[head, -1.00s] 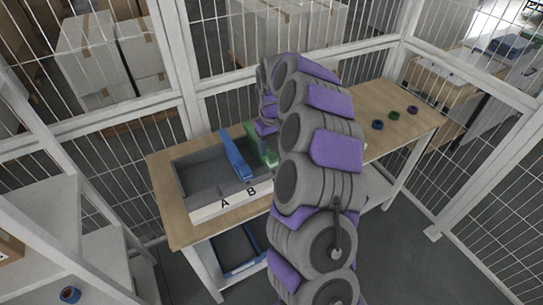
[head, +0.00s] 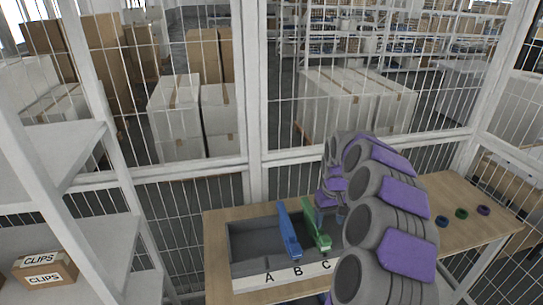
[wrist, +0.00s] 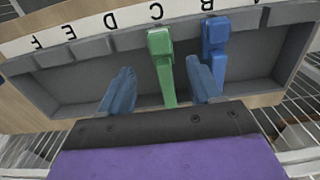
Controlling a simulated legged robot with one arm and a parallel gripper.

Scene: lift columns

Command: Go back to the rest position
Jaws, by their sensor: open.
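My gripper (wrist: 160,88) is open above the grey tray in the wrist view, its two blue-grey fingers apart. A green column (wrist: 163,62) stands at slot C and shows between the fingers, but I cannot tell its distance from them. A blue column (wrist: 215,42) stands at slot B, beyond the finger on the right. In the head view the blue column (head: 289,232) and the green column (head: 317,228) lean in the grey tray (head: 250,238). My arm hides the right part of the tray and most of my gripper there.
The wooden table (head: 217,262) holds several small rings at its right end, including a green ring (head: 461,213). A white shelf at left carries a box marked CLIPS (head: 44,268). Wire mesh fencing (head: 200,195) stands behind the table.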

